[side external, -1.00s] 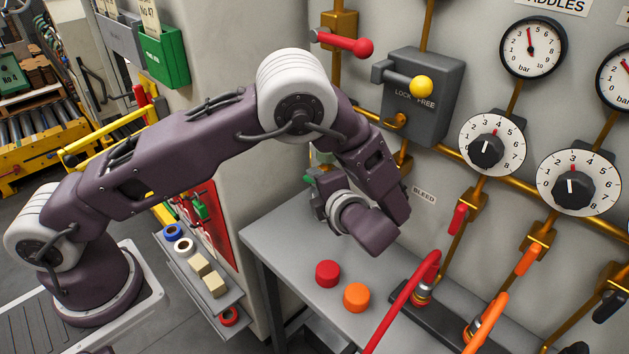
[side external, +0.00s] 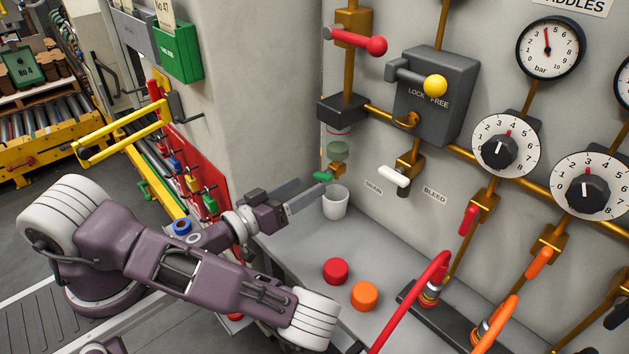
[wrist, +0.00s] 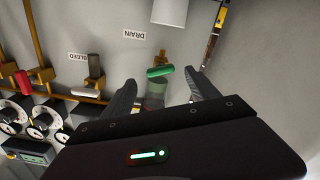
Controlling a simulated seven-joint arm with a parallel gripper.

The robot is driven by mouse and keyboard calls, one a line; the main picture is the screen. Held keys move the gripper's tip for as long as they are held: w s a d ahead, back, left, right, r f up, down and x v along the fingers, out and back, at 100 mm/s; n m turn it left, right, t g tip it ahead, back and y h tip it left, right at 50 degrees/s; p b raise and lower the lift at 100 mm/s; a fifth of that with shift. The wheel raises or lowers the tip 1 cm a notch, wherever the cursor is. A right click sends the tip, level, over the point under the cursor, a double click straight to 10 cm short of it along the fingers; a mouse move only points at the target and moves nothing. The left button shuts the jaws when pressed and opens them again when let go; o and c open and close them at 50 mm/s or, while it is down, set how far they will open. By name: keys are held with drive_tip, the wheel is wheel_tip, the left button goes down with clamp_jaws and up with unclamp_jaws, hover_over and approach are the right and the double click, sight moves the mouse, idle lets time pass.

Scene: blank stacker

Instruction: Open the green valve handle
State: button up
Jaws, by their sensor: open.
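The green valve handle (side external: 323,176) is a short bar on a brass drain valve in the back corner, just above a white cup (side external: 335,203). My gripper (side external: 313,186) is open and empty, its two long grey fingers pointing at the handle from the left. In the wrist view the handle (wrist: 160,71) shows between and slightly beyond my fingertips (wrist: 160,78), with a gap to each finger. The cup (wrist: 170,12) is at the top of that view. I cannot tell the exact depth between the fingertips and the handle.
A white bleed handle (side external: 394,176) is to the right of the drain valve. A greenish glass vessel (side external: 338,151) is above it. Red (side external: 336,271) and orange (side external: 365,296) caps lie on the grey bench (side external: 290,245). A red tool board (side external: 190,160) stands at left.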

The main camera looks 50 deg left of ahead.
sight(319, 179)
drive_tip(key=shift+w, duration=2)
drive_tip(key=c, duration=1.4)
drive_tip(key=shift+o, duration=0.2)
drive_tip(key=shift+n, duration=0.4)
drive_tip(key=n, duration=0.5)
drive_tip(key=shift+n, duration=0.4)
drive_tip(key=n, duration=0.6)
drive_tip(key=shift+n, duration=0.4)
